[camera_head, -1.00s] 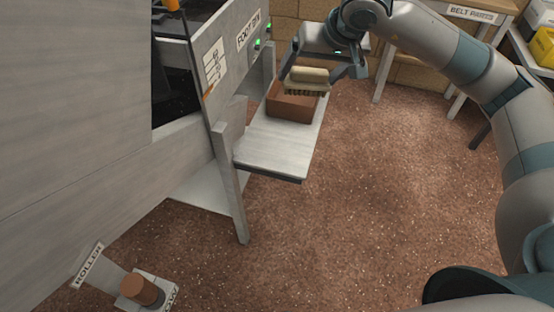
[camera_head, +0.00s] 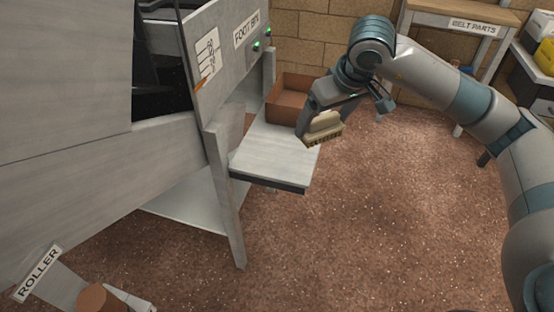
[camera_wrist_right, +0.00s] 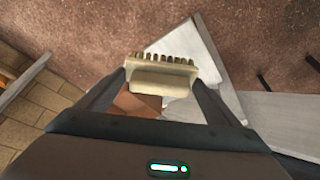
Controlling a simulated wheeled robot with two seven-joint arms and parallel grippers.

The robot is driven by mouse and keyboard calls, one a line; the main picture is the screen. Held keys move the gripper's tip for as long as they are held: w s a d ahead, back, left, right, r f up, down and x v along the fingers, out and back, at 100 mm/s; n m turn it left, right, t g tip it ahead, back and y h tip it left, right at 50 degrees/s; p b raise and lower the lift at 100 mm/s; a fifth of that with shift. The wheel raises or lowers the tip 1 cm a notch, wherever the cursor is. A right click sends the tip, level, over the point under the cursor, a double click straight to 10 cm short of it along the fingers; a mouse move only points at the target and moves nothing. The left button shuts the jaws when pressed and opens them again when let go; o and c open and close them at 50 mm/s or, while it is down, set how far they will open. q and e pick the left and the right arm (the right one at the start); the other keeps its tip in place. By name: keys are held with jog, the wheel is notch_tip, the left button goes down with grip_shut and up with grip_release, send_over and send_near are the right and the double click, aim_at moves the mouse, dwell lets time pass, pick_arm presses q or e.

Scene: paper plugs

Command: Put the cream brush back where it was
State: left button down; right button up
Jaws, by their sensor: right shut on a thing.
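The cream brush (camera_head: 324,127) has a pale block handle and a row of bristles. My right gripper (camera_head: 322,118) is shut on it and holds it near the right edge of the grey shelf (camera_head: 268,152), in front of the brown box. In the right wrist view the brush (camera_wrist_right: 162,76) sits between the two fingertips of my right gripper (camera_wrist_right: 160,80), bristles toward the top of the picture. The brown open box (camera_head: 289,98) stands on the far part of the shelf; it also shows partly behind the brush in the wrist view (camera_wrist_right: 135,104). My left gripper is not in view.
The grey machine with a FOOT BIN label (camera_head: 246,30) stands at the left, beside the shelf. A roller (camera_head: 101,298) is at the bottom left near a ROLLER sign (camera_head: 37,272). A BELT PARTS table (camera_head: 470,20) is at the back right. The brown floor (camera_head: 390,200) is clear.

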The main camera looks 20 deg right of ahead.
jog(key=w+a+f, duration=0.2)
jog(key=a, duration=0.1)
jog(key=w+a+f, duration=0.2)
jog(key=w+a, duration=0.1)
jog(key=w+a+f, duration=0.2)
jog(key=a+f, duration=0.1)
jog(key=shift+w, duration=0.35)
jog(key=shift+d, duration=0.1)
jog(key=shift+f, duration=1.95)
jog(key=shift+f, duration=0.1)
jog(key=o, duration=0.8)
jog(key=shift+r, duration=0.2)
